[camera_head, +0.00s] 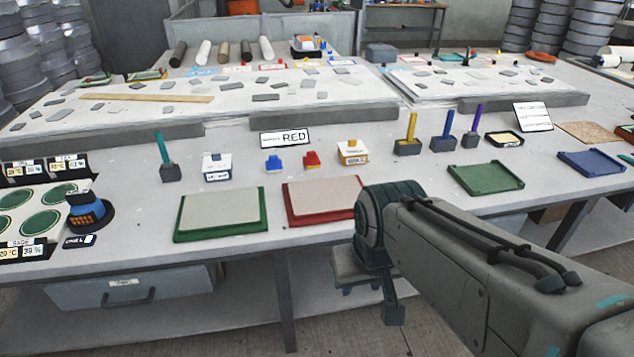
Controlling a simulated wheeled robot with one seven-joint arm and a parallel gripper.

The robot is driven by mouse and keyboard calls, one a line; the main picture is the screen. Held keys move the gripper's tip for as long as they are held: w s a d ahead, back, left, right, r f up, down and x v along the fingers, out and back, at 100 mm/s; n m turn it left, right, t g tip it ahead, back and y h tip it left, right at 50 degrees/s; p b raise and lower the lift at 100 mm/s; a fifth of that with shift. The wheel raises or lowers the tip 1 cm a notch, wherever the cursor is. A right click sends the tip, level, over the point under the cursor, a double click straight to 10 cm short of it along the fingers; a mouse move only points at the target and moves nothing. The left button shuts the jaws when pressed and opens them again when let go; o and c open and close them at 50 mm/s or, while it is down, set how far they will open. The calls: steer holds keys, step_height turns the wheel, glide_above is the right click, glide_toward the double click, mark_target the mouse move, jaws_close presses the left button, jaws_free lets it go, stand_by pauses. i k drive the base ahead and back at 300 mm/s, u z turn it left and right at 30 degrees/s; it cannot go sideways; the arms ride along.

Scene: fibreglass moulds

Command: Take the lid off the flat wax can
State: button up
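I cannot clearly make out a flat wax can or its lid in this view. My arm reaches in from the lower right, and my gripper (372,292) hangs off the front edge of the bench, pointing down. Its fingers are small and partly hidden by the wrist, so their opening does not show. I see nothing held in it. A small dark, square-rimmed dish with a pale yellow middle (505,139) lies at the right of the bench.
Green (222,214) and red (322,202) trays with grey tops lie near the front edge. Empty green (486,178) and blue (592,163) trays lie right. A blue-orange device (86,211) stands left.

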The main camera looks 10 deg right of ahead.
mark_target(351, 148)
steer(key=z, duration=0.85)
steer(key=i, duration=1.55)
steer(key=u, duration=0.85)
